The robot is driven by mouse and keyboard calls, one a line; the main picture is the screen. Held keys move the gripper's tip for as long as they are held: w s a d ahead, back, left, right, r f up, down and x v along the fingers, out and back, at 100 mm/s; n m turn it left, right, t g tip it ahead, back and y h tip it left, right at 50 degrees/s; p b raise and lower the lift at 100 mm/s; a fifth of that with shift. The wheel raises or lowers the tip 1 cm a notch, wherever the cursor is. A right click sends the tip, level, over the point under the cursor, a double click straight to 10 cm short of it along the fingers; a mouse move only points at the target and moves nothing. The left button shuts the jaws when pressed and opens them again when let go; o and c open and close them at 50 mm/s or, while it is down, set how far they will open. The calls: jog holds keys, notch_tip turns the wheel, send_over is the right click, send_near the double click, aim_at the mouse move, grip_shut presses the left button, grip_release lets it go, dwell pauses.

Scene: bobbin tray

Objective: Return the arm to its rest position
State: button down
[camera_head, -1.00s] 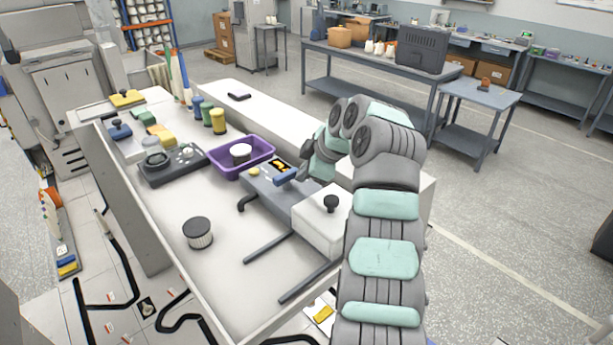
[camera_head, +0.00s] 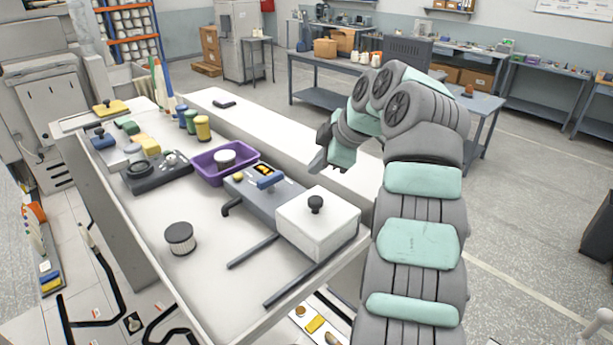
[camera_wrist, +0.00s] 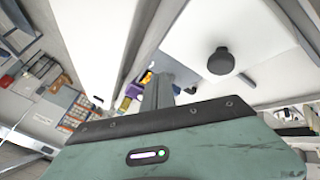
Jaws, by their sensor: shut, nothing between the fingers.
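My arm (camera_head: 415,200) rises on the right side of the head view and bends at the top towards the table. My gripper (camera_head: 318,165) points down and left, in the air above the narrow white ledge behind the white box. It is shut and empty. In the wrist view my gripper (camera_wrist: 163,92) shows as a narrow grey shape, and its tips are hard to make out. The purple tray (camera_head: 210,182) stands on the table to the left of my gripper, with a white-topped bobbin (camera_head: 224,157) in it.
A white box with a black knob (camera_head: 317,230) stands below my gripper; the knob also shows in the wrist view (camera_wrist: 221,62). Several coloured spools (camera_head: 203,128) stand at the back.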

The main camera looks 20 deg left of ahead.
jog(key=shift+w+d+r+p, duration=0.2)
jog(key=shift+d+r, duration=0.35)
jog(key=shift+r, duration=0.2)
jog(key=shift+w+d+r+p, duration=0.15)
jog(key=shift+d+r, duration=0.35)
jog(key=shift+r, duration=0.25)
